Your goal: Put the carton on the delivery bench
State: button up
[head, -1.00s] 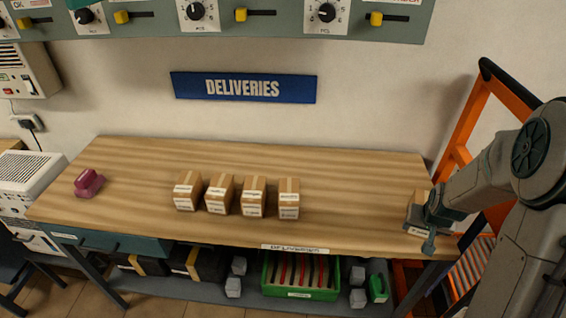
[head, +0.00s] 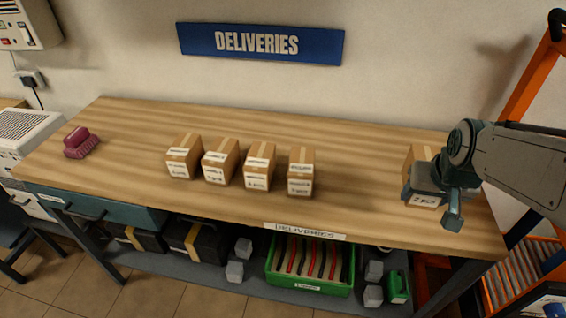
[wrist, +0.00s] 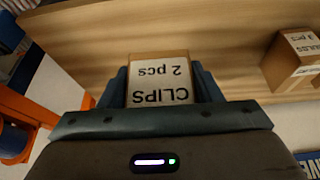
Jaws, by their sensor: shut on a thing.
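The carton (head: 416,160) is a small brown box with a white label, at the right end of the wooden delivery bench (head: 350,150). In the wrist view its label on the carton (wrist: 160,82) reads "CLIPS 2 pcs". My gripper (head: 432,190) is shut on the carton, with one finger on each side of it in the wrist view (wrist: 161,88). My gripper hides part of the carton in the head view. I cannot tell whether the carton's underside touches the bench top.
Several similar cartons (head: 260,166) stand in a row mid-bench, the nearest one (wrist: 298,55) showing in the wrist view. A maroon object (head: 80,142) lies at the left end. A blue "DELIVERIES" sign (head: 260,43) hangs behind. An orange frame (head: 530,80) stands at the right.

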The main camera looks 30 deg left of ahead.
jog(key=shift+s+a+r+b, duration=0.1)
jog(key=shift+s+a+b, duration=0.1)
jog(key=shift+s, duration=0.35)
jog(key=shift+s+a+r+b, duration=0.1)
jog(key=shift+s+a+b, duration=0.1)
jog(key=shift+s, duration=0.3)
send_over(382, 198)
jog(key=s, duration=0.2)
jog(key=f, duration=0.7)
jog(key=shift+w+d+p, duration=0.2)
jog(key=shift+d+p, duration=0.05)
jog(key=shift+p, duration=0.1)
jog(key=shift+f, duration=2.05)
jog(key=shift+f, duration=0.25)
jog(key=o, duration=1.2)
jog(key=shift+o, duration=0.2)
jog(key=shift+r, duration=0.1)
